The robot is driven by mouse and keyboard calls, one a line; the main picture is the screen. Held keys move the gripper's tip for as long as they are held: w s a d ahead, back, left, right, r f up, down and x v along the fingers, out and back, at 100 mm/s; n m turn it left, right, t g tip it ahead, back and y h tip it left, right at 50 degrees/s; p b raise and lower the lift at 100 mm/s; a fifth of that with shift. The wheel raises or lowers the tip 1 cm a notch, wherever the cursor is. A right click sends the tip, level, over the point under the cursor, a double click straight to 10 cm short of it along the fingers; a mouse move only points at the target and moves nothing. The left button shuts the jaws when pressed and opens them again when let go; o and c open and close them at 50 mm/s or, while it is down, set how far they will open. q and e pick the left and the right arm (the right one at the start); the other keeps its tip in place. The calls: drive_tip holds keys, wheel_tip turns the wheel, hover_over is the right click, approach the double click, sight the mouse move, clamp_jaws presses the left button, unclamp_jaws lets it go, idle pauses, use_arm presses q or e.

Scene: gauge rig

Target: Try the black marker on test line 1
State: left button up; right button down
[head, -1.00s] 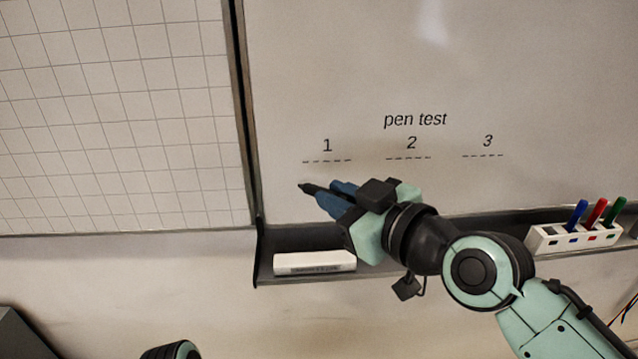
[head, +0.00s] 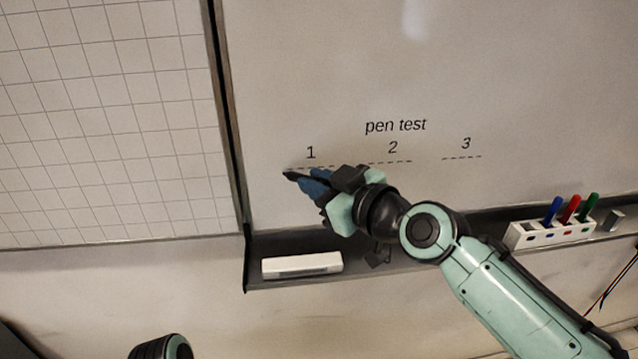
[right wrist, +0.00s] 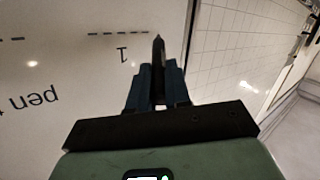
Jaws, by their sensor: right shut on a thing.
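My right gripper (head: 312,184) is shut on the black marker (head: 291,175), whose dark tip points left and toward the board. The marker (right wrist: 158,60) also shows between the blue fingers in the right wrist view. In the head view its tip is at the left end of dashed test line 1 (head: 312,167); I cannot tell if it touches the board. In the right wrist view the tip is just beside the end of the dashes (right wrist: 118,33). No ink stroke shows. A dark and green part of my left arm shows at the bottom edge; its gripper is out of view.
The whiteboard (head: 330,70) also bears lines 2 and 3. Below it, the ledge (head: 400,262) carries a white eraser (head: 302,265) and a white holder (head: 520,238) with blue, red and green markers. A gridded panel (head: 100,120) lies to the left.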

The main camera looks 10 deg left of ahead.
use_arm(q)
drive_tip(key=shift+w+r, duration=0.15)
drive_tip(key=shift+r, duration=0.15)
use_arm(e)
drive_tip(key=shift+w+a, duration=0.2)
drive_tip(key=shift+w, duration=0.55)
use_arm(q)
drive_tip(key=shift+f, duration=0.1)
use_arm(e)
drive_tip(key=shift+d, duration=0.1)
drive_tip(key=shift+w+d+b, duration=1.5)
drive_tip(key=shift+d+b, duration=0.2)
drive_tip(key=shift+d, duration=3.5)
drive_tip(key=shift+s+a+p, duration=0.35)
drive_tip(key=shift+s+a, duration=0.15)
drive_tip(key=shift+a, duration=1.3)
drive_tip(key=shift+s+a+p, duration=0.3)
drive_tip(key=shift+s+a, duration=0.2)
drive_tip(key=shift+a, duration=1.25)
drive_tip(key=shift+s+a+p, duration=0.35)
drive_tip(key=shift+s+a, duration=0.15)
drive_tip(key=shift+a, duration=1.3)
use_arm(q)
drive_tip(key=shift+s+f, duration=0.35)
drive_tip(key=shift+f, duration=0.2)
drive_tip(key=shift+s+f, duration=0.3)
drive_tip(key=shift+f, duration=0.2)
